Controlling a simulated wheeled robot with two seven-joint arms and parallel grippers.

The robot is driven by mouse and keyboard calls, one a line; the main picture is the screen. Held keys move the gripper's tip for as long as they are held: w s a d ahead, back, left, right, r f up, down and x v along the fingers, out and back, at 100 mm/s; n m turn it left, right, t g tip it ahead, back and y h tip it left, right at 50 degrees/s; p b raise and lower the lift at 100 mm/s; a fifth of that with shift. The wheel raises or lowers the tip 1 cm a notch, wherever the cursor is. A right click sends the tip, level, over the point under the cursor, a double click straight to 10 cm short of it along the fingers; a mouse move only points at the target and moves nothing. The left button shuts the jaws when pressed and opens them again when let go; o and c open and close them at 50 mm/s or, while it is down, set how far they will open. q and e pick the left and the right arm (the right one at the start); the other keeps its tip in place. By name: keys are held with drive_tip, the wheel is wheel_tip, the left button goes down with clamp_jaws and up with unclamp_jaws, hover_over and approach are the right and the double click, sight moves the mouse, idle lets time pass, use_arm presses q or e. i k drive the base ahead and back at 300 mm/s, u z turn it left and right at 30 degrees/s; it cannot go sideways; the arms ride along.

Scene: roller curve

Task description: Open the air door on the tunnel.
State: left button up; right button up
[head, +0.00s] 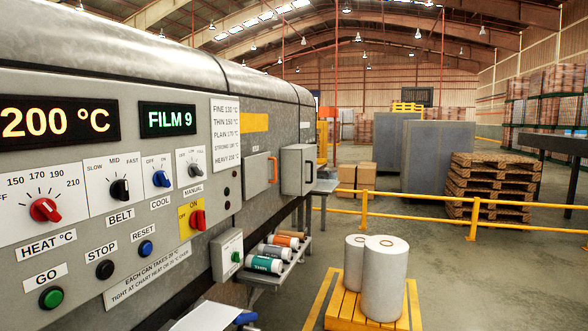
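The tunnel (150,45) is a long grey metal machine along the left side in the head view. Its side carries a small panel with an orange upright handle (272,170), above which a tiny label is too small to read. Farther along, a light grey box-like door (296,170) with a dark handle stands out from the side. I cannot tell which of the two is the air door; the panel with the orange handle looks flush with the side.
A control panel with a red heat knob (46,209) and green GO button (51,298) is close at left. A shelf (285,265) holds several rolls. A yellow pallet (345,315) with white rolls (385,280) stands right; a yellow rail (420,201) crosses behind.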

sight(256, 168)
drive_tip(key=z, duration=0.45)
drive_tip(key=i, duration=1.85)
drive_tip(key=u, duration=0.5)
drive_tip(key=i, duration=1.9)
drive_tip(key=u, duration=1)
